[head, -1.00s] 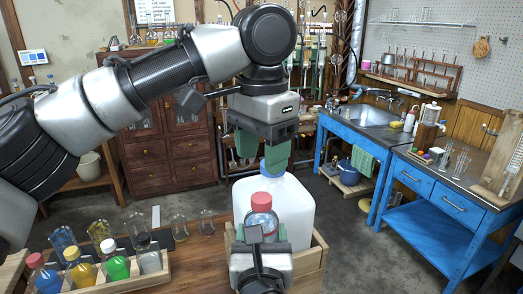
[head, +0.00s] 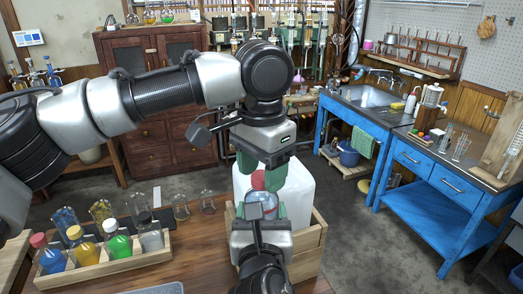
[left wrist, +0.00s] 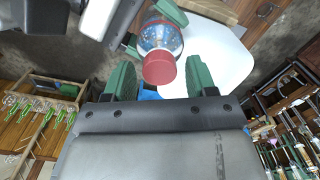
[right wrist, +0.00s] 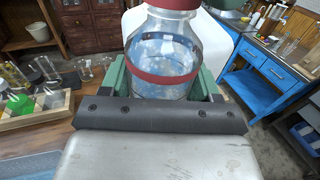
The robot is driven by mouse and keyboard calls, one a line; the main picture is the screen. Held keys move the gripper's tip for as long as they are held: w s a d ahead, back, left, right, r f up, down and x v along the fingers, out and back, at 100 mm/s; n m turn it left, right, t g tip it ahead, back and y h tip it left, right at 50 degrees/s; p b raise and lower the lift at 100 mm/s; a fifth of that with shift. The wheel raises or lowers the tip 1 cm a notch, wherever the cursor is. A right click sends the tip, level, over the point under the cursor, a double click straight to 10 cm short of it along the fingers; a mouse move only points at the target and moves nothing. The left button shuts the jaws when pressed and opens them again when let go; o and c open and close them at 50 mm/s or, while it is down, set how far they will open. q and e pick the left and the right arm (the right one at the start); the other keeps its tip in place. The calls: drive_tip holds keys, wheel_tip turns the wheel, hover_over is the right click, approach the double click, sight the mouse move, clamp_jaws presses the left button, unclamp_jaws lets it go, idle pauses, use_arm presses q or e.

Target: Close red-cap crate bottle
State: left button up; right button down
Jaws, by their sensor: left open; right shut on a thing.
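The clear bottle (head: 262,202) with bluish contents and a red band stands upright in front of the white jug. Its red cap (head: 258,180) sits on the neck; how tight it is I cannot tell. My right gripper (right wrist: 163,72) is shut around the bottle's body (right wrist: 160,50). My left gripper (left wrist: 160,72) is open above the bottle, its green fingers on either side of the red cap (left wrist: 159,68); contact is not clear. In the head view the left fingers partly cover the cap.
A wooden crate (head: 308,244) holds the white jug (head: 297,195), close behind the bottle. A wooden rack (head: 105,265) with several capped bottles stands at the left on the table. Small flasks (head: 182,207) stand behind it. Blue benches (head: 435,205) are at the right.

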use_arm(q)
drive_tip(key=shift+f, duration=0.25)
drive_tip(key=c, duration=0.9)
drive_tip(key=o, duration=1)
drive_tip(key=shift+o, duration=0.2)
wheel_tip(320, 180, up, 12)
